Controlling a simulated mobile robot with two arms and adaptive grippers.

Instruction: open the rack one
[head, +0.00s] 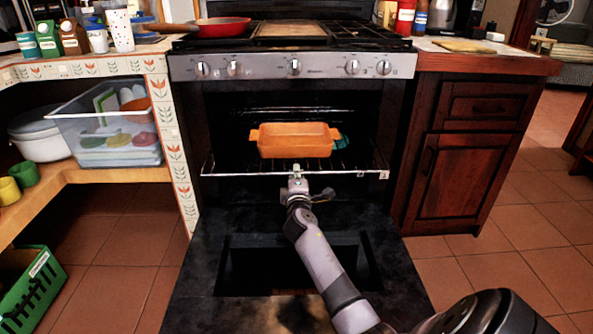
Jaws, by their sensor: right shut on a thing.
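The oven (292,68) stands in the middle of the head view with its door (205,250) folded down toward me. A wire rack (228,174) is in the cavity, and its front bar runs across the opening near the door's hinge side. An orange baking dish (295,140) sits on the rack, with a small teal thing (341,140) at its right end. My right gripper (297,178) is at the middle of the rack's front bar and shut on it. The fingertips are small in the picture. My left gripper is out of view.
A red pan (221,26) sits on the stove top. A dark red cabinet (465,160) is close on the right, and a tiled shelf unit with a clear plastic bin (110,130) is on the left. Tiled floor (530,210) is free on the right.

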